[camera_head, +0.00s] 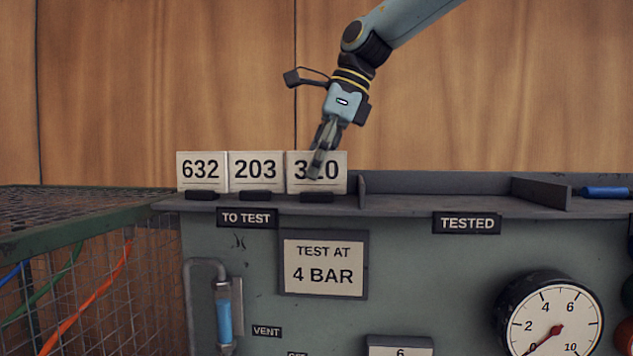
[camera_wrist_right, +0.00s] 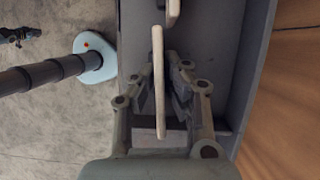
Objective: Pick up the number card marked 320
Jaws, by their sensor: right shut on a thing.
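The card marked 320 (camera_head: 334,171) stands upright at the right end of a row of cards on the shelf, in a small dark holder. My right gripper (camera_head: 319,165) reaches down from above, and its fingers cover the middle digit. In the right wrist view the card (camera_wrist_right: 158,85) shows edge-on as a thin pale strip between the fingers of my right gripper (camera_wrist_right: 166,88), which is shut on it. The card still appears level with the others.
A shelf divider (camera_head: 362,184) is just right of the 320 card. The TESTED tray (camera_head: 440,184) looks empty. A blue pen-like object (camera_head: 606,192) lies far right. A wire cage (camera_head: 80,270) is at left.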

